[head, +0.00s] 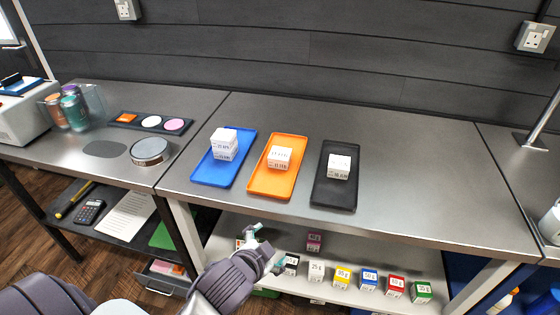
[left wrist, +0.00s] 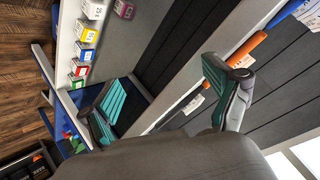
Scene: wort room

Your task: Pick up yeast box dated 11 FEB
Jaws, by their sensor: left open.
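Small white yeast boxes with dark printed dates stand on three trays in the head view. Two boxes (head: 223,144) are stacked on the blue tray (head: 213,179). Another white box (head: 279,158) is on the orange tray (head: 271,188), and another (head: 339,167) on the black tray (head: 332,196). The dates are too small to read surely. My left gripper (head: 268,248) is below and in front of the table's front edge, apart from all boxes. In the left wrist view its fingers (left wrist: 180,82) are spread and empty. My right gripper is not in view.
Several coloured boxes (head: 369,279) stand on the lower shelf (head: 405,263) beside my left gripper. The steel tabletop (head: 420,190) is clear right of the trays. A round tin (head: 149,151) and some cans (head: 74,107) stand on the left table.

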